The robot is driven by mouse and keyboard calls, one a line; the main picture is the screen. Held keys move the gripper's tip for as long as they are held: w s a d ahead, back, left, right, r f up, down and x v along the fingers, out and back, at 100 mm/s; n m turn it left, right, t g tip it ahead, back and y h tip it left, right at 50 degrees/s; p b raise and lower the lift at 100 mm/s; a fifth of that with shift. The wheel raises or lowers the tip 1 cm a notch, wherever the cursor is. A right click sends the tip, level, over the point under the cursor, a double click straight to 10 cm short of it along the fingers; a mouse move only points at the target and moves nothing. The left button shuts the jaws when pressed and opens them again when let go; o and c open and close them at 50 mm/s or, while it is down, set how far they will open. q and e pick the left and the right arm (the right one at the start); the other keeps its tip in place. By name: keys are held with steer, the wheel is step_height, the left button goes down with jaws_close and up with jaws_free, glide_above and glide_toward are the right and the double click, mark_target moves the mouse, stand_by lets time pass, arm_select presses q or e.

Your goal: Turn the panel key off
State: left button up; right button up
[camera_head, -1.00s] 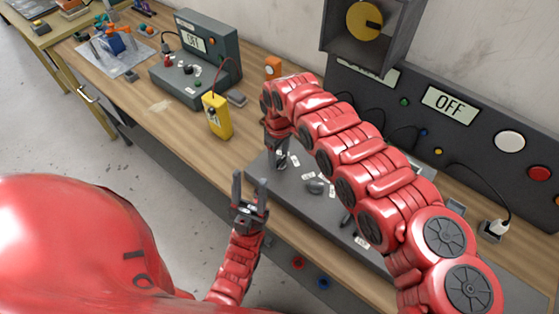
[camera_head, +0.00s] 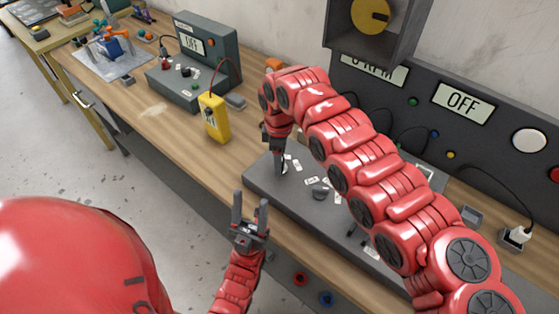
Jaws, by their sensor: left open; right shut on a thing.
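A dark grey panel (camera_head: 262,181) with white labels and small controls lies on the workbench. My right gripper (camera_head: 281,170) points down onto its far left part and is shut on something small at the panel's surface. This is apparently the panel key, but the fingers and arm hide it, so its angle cannot be read. My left gripper (camera_head: 249,212) is open and empty, fingers up, in front of the panel's near edge. The wall display (camera_head: 464,102) behind reads OFF.
A yellow meter (camera_head: 214,119) and a grey box (camera_head: 207,58) whose display reads OFF stand to the left. My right arm covers much of the panel. Bare bench lies left of the panel.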

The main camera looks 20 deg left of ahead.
stand_by(0.3)
steer(key=o, duration=1.4)
steer(key=shift+c, duration=0.2)
step_height(320, 180, up, 18)
steer(key=shift+f, duration=0.25)
